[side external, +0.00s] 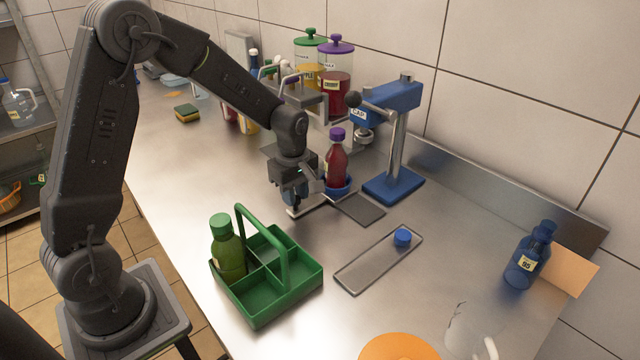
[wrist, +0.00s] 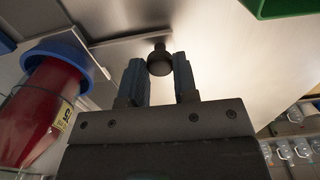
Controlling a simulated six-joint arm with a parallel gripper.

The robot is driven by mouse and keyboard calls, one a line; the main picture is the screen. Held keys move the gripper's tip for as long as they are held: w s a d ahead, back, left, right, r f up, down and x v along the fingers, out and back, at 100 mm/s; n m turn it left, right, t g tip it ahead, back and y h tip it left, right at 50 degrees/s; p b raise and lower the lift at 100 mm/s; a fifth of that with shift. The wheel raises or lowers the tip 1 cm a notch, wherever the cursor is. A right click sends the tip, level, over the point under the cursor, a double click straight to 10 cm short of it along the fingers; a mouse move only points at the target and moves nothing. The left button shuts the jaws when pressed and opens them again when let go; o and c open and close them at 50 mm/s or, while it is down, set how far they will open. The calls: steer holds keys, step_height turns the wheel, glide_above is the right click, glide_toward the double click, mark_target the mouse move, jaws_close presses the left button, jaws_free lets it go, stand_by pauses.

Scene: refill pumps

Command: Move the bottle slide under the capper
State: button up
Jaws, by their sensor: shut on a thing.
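The bottle slide has a blue cup (side external: 338,189) holding a red bottle (side external: 336,165) with a purple cap, upright, and a dark flat track plate (side external: 362,208) extends to its right. The blue capper (side external: 388,108) stands behind and to the right; its head shows right of the bottle's cap. My gripper (side external: 296,205) is low at the slide's left front. In the wrist view my gripper (wrist: 160,75) is shut on a dark round knob (wrist: 159,60), which sits at a bar leading to the slide. The blue cup (wrist: 62,50) and red bottle (wrist: 38,110) show at left there.
A green caddy (side external: 268,285) with a green bottle stands in front. A shallow tray (side external: 378,262) with a blue cap lies to the right. A blue bottle (side external: 527,258) is far right, an orange disc (side external: 398,347) at the front edge. Pump jars (side external: 322,70) stand behind.

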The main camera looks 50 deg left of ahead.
steer(key=shift+d, duration=3.9)
steer(key=o, duration=0.9)
steer(key=shift+c, duration=0.2)
steer(key=shift+r, duration=0.1)
step_height(320, 180, up, 14)
steer(key=shift+f, duration=0.2)
